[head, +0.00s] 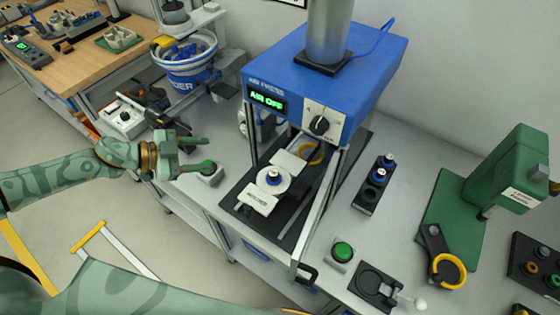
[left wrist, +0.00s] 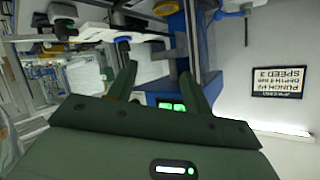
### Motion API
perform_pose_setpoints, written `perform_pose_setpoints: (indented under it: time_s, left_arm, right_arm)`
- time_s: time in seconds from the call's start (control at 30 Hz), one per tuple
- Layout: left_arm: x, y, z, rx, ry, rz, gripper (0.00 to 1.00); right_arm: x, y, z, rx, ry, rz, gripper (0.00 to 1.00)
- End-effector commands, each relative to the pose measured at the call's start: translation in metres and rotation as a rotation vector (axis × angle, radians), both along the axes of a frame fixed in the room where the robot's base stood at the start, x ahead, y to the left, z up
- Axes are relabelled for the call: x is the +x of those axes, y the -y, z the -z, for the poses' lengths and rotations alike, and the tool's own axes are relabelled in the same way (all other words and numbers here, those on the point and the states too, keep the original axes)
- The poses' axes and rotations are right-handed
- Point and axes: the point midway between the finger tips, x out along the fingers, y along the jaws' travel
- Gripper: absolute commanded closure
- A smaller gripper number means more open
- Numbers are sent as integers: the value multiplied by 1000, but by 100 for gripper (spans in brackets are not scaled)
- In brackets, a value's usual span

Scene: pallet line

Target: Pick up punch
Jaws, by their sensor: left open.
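No part is labelled as the punch. Small blue-and-silver pieces (head: 381,169) stand in a black rack (head: 366,196) right of the press. A similar blue-ringed piece (head: 274,177) sits on a pale disc inside the press. Which is the punch, I cannot tell. My right gripper is not in view.
The blue air press (head: 325,75) reads "AIR OFF"; its frame posts stand between my gripper and the rack. A blue feeder bowl (head: 186,62) stands behind my gripper. Right of the press are a green button (head: 342,250), a lever fixture (head: 375,285) and a green hand press (head: 510,165).

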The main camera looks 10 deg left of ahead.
Motion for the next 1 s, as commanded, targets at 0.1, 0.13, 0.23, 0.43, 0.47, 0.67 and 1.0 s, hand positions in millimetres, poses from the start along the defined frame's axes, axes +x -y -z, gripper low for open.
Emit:
perform_pose_setpoints:
  time_s: [0.1, 0.13, 0.23, 0.43, 0.47, 0.67, 1.0]
  left_arm:
    - [-32, 39, -3, -138, -179, 87, 50]
    - [-35, 40, -4, -160, -215, 86, 50]
    - [-36, 45, -3, -206, -286, 72, 50]
    - [-19, 79, 10, -218, -294, 64, 50]
    - [-16, 85, 14, -217, -294, 64, 50]
    - [1, 121, 32, -215, -294, 61, 50]
    - [15, 152, 50, -215, -293, 61, 50]
  right_arm:
    - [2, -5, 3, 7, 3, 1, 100]
    - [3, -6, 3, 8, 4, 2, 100]
    - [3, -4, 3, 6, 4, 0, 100]
    - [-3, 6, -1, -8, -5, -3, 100]
    - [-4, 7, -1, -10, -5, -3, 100]
    - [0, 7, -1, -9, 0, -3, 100]
    - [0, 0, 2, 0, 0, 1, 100]
